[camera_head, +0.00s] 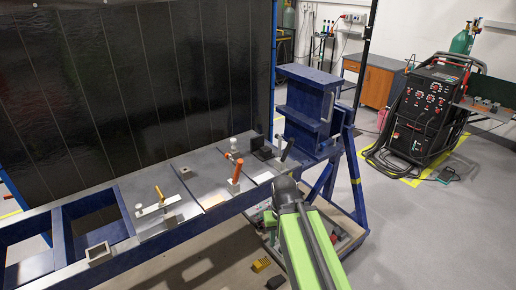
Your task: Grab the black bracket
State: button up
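A small black bracket (265,152) appears to sit on the right end of the blue jig's (215,185) metal top, beside a dark upright handle. It is small and dark, so its exact shape is hard to tell. My green arm reaches up from the bottom edge to a grey rounded joint in front of the jig's right part. The fingers of my gripper do not show. Nothing seen of my arm touches the bracket.
An orange-handled clamp (235,174) and a yellow-handled clamp (160,196) stand on the jig, left of the bracket. A blue upright block (308,105) rises behind it. A black welding machine (425,110) stands at right. Floor at right front is clear.

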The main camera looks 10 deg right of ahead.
aim_at(263, 153)
jog(key=u, duration=0.95)
jog(key=k, duration=0.15)
jog(key=u, duration=2.9)
jog(key=k, duration=1.6)
jog(key=z, duration=1.35)
jog(key=i, duration=1.05)
jog(key=u, duration=0.15)
